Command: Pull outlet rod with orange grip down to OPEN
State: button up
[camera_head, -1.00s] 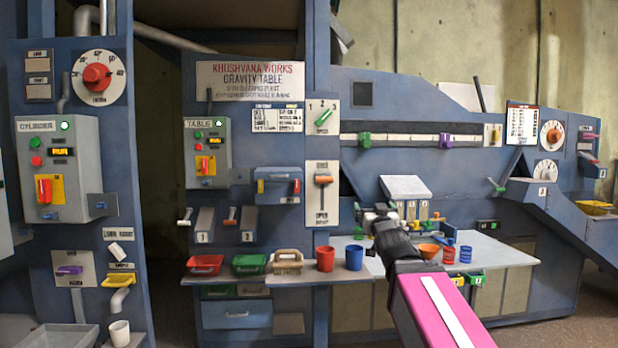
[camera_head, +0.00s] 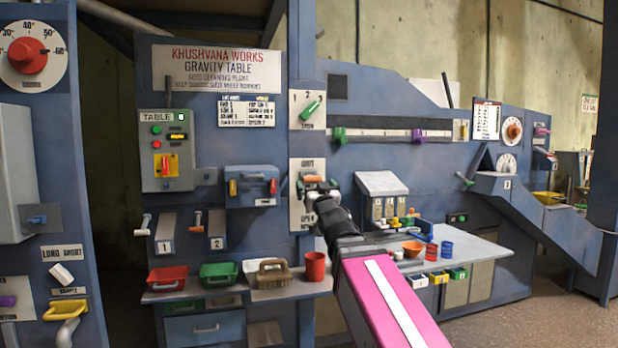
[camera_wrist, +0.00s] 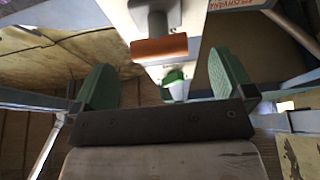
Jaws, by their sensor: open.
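The outlet panel (camera_head: 295,212) is a white plate on the blue front of the gravity table. Its orange grip (camera_head: 312,179) is in the upper part of the plate, with the lower slot mostly hidden by my arm. My gripper (camera_head: 318,187) is in front of this panel, close to the grip. In the wrist view the orange grip (camera_wrist: 159,48) is a horizontal bar on a grey rod. It lies ahead of my open gripper (camera_wrist: 163,80), across the gap between the green finger pads, and looks untouched.
A blue box with a handle (camera_head: 253,188) is left of the panel. A white plate with a green lever (camera_head: 311,110) is above it. A grey sloped box (camera_head: 382,188) stands to the right. Below, the bench holds red (camera_head: 167,276) and green bins (camera_head: 219,274) and a red cup (camera_head: 315,266).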

aim_at(311, 176)
jog(key=x, duration=0.6)
jog(key=shift+w+a+r, duration=0.1)
jog(key=shift+w+r, duration=0.05)
jog(key=shift+w, duration=0.15)
